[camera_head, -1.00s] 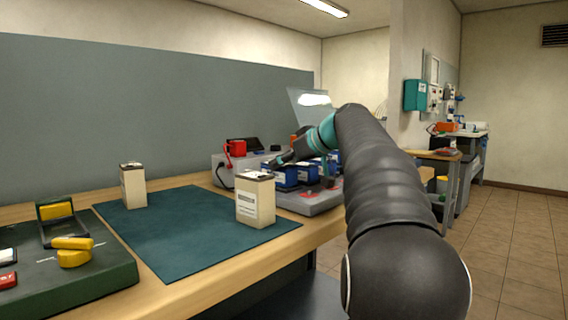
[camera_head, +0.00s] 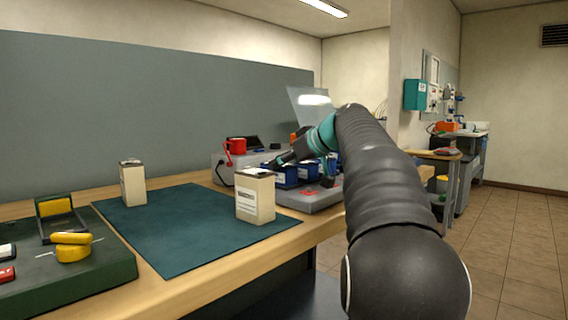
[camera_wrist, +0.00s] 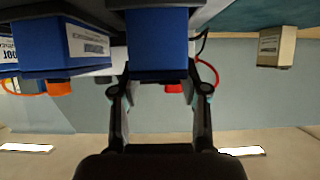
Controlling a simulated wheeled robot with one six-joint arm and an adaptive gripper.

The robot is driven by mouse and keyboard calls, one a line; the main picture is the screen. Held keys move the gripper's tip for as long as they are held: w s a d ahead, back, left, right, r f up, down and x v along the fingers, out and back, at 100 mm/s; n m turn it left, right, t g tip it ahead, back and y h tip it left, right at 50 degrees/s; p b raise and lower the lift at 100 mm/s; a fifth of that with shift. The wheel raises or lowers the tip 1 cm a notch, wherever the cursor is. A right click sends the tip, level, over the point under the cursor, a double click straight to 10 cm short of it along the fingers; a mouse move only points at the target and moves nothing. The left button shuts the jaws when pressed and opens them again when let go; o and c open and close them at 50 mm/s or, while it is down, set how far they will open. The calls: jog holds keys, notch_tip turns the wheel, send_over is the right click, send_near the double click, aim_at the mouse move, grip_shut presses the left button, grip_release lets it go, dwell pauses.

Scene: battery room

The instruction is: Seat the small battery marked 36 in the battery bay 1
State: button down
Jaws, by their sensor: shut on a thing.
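In the wrist view a blue battery (camera_wrist: 157,45) sits between the fingers of my gripper (camera_wrist: 158,75), which is shut on it. No number can be read on its visible face. In the head view my gripper (camera_head: 283,160) is low over the grey bay unit (camera_head: 312,200), partly hidden by my arm. Other blue batteries (camera_head: 308,172) stand in a row there. One of them, with a white label (camera_wrist: 88,42), is beside the held one in the wrist view. I cannot tell which bay is bay 1.
Two cream batteries, one near (camera_head: 255,197) and one far (camera_head: 133,184), stand on the teal mat (camera_head: 180,232). A grey unit with a red connector (camera_head: 235,147) is behind. A tilted clear panel (camera_head: 312,108) rises above the bays. A dark green fixture (camera_head: 85,275) is at left.

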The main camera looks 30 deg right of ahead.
jog(key=shift+f, duration=0.15)
jog(key=c, duration=0.9)
grip_release()
jog(key=shift+o, duration=0.2)
jog(key=shift+s, duration=0.1)
jog(key=v, duration=1)
jog(key=shift+s, duration=0.35)
jog(key=shift+s+d, duration=0.1)
jog(key=shift+d, duration=0.05)
